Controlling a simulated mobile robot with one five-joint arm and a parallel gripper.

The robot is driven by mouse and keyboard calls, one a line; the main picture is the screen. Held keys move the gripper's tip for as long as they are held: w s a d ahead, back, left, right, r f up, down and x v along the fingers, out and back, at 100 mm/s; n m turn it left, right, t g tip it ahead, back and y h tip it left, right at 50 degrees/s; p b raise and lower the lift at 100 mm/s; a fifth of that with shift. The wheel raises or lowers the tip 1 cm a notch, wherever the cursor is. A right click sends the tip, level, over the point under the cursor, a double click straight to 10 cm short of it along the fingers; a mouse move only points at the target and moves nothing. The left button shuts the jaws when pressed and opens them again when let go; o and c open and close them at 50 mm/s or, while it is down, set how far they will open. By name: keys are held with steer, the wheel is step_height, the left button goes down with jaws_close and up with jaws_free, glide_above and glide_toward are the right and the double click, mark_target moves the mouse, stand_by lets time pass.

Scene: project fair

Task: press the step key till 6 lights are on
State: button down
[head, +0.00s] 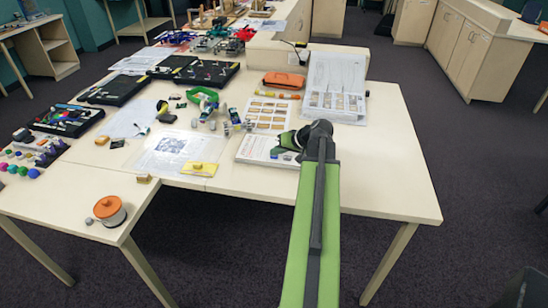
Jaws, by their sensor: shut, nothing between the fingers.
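My green arm reaches up the right half of the head view. My gripper (280,150) is small and dark at its far end, over a white sheet or booklet (258,152) on the table; it is shut and holds nothing. I cannot pick out the step key or any lit lights for sure. A green and grey wheeled model (207,105) stands further back. The arm's end may hide part of the table.
An orange case (284,80) and an open white binder (336,88) stand behind my gripper. Black trays (116,89) with parts lie at the left. The table's right part (390,170) is bare.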

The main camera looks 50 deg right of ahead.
stand_by(0.3)
steer(key=shift+r+p, duration=0.7)
steer(key=shift+p, duration=0.05)
step_height(320, 180, up, 5)
steer(key=p, duration=0.5)
stand_by(2.2)
step_height(320, 180, up, 4)
steer(key=p, duration=0.4)
glide_above(276, 157)
steer(key=shift+s+f, duration=0.1)
steer(key=shift+f, duration=0.1)
step_height(276, 157, down, 9)
steer(key=b, duration=0.9)
steer(key=shift+r, duration=0.2)
